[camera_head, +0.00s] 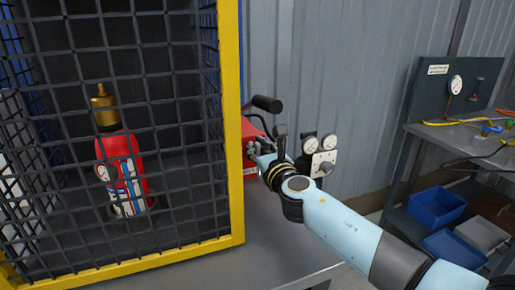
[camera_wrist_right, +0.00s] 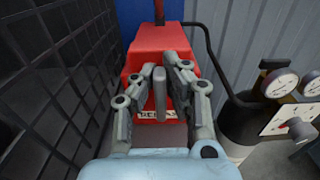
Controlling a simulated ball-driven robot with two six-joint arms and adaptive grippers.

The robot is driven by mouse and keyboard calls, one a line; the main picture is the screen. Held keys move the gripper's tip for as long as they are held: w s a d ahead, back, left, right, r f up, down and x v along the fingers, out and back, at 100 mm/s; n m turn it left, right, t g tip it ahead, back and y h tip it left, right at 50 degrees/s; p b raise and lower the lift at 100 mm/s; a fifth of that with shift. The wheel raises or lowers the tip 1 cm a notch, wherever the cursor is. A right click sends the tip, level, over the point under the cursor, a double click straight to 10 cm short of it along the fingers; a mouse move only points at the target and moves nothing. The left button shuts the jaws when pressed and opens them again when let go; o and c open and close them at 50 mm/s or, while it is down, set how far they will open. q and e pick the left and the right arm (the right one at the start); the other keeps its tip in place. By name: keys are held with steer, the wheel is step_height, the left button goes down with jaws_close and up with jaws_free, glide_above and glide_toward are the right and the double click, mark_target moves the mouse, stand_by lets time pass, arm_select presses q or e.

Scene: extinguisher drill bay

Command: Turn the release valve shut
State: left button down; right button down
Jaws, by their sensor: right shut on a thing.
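The release valve's grey lever (camera_wrist_right: 160,94) stands upright in front of a red pump body (camera_wrist_right: 158,50), over a white label that is partly covered and seems to begin "RELE". My right gripper (camera_wrist_right: 164,76) has one finger on each side of the lever and is shut on it. In the head view, my right gripper (camera_head: 262,160) reaches the red body (camera_head: 250,135) just right of the yellow-framed cage, and the lever is hidden there. My left gripper is not in view.
A mesh cage with a yellow frame (camera_head: 230,130) stands close on the left, holding a red extinguisher (camera_head: 124,170). Two gauges (camera_head: 319,142) on a panel stand right of the gripper. A side bench (camera_head: 450,138) with blue bins (camera_head: 436,207) is at the right.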

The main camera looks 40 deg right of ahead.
stand_by(0.4)
steer(key=m+b, duration=0.2)
steer(key=m, duration=0.2)
steer(key=d+f+m+b, duration=0.1)
steer(key=m+b, duration=0.1)
steer(key=m, duration=0.3)
steer(key=m+b, duration=0.3)
steer(key=m, duration=0.2)
steer(key=shift+s+d+f, duration=0.25)
steer(key=shift+d+f, duration=0.15)
steer(key=shift+f+m+b, duration=0.2)
steer(key=shift+m+b, duration=0.7)
steer(key=shift+m, duration=1)
steer(key=c, duration=1.4)
jaws_free()
steer(key=shift+r, duration=0.1)
steer(key=shift+o, duration=0.2)
